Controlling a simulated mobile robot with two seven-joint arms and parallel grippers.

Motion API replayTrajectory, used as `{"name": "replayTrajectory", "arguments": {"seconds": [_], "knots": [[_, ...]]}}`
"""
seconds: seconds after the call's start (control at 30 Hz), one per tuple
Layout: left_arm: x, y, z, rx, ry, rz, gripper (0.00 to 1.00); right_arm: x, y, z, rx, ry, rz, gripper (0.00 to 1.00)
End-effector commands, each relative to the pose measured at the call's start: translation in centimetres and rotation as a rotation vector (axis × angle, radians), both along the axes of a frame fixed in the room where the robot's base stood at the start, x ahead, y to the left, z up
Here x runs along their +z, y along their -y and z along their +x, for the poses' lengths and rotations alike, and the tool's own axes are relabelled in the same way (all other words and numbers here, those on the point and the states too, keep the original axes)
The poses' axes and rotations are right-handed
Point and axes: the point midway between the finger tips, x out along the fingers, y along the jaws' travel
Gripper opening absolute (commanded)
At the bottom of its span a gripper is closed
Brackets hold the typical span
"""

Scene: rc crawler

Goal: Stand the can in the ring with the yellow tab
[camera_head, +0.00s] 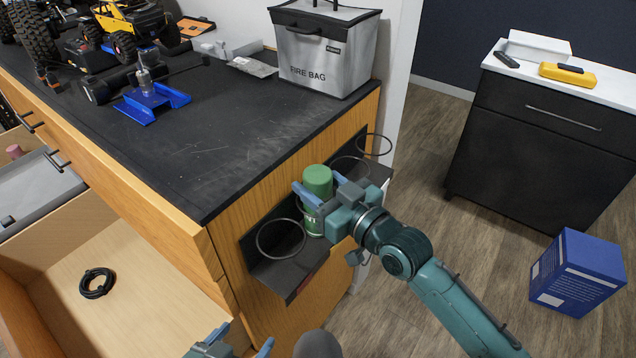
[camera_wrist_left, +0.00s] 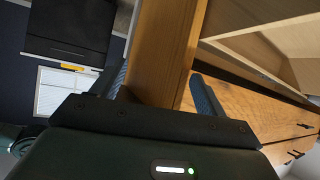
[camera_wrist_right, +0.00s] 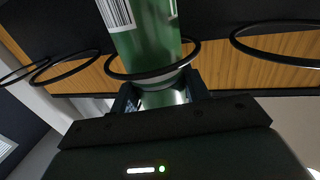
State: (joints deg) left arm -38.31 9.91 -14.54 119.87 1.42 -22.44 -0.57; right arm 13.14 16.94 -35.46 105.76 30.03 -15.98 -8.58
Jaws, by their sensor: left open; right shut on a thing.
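The green can (camera_head: 318,180) is upright at the black ring rack on the cabinet's side. My right gripper (camera_head: 320,193) is shut on the can. In the right wrist view the can (camera_wrist_right: 148,40) passes through a ring (camera_wrist_right: 120,75), whose near edge crosses in front of it. An empty ring (camera_head: 281,238) is on the left, and two more rings (camera_head: 350,170) (camera_head: 375,144) are beyond the can. I cannot make out a yellow tab on any ring. My left gripper (camera_head: 238,346) is open and empty at the bottom edge, near the open drawer.
The rack's black shelf (camera_head: 285,272) juts from the wooden cabinet. The black countertop (camera_head: 220,140) holds a fire bag (camera_head: 325,50), a blue stand (camera_head: 150,100) and crawler vehicles. An open drawer (camera_head: 140,290) holds a black cable coil (camera_head: 97,283). A blue box (camera_head: 580,272) stands on the floor.

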Motion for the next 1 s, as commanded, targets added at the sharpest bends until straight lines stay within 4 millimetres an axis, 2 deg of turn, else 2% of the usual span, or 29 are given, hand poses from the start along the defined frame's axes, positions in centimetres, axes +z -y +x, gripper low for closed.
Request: {"name": "replayTrajectory", "arguments": {"seconds": [0.17,0.2,0.43,0.77,1.0], "knots": [[-0.2,0.0,0.0,-0.001,0.000,-0.001,0.74,-0.3,0.0,0.0,0.000,0.002,0.001,0.18],[-0.2,0.0,0.0,-0.001,0.001,0.000,0.74,-0.3,0.0,0.0,0.000,0.000,0.000,0.48],[-0.1,0.1,0.0,-0.002,0.000,0.000,0.74,-0.3,0.0,0.0,0.000,0.000,0.000,0.66],[0.2,0.1,0.0,-0.002,-0.001,0.000,0.74,0.3,0.0,0.0,0.000,0.000,0.000,0.68],[0.5,-0.5,-0.3,0.006,-0.024,0.014,0.74,0.2,2.9,-3.1,-0.001,-0.004,-0.006,0.68]]}}
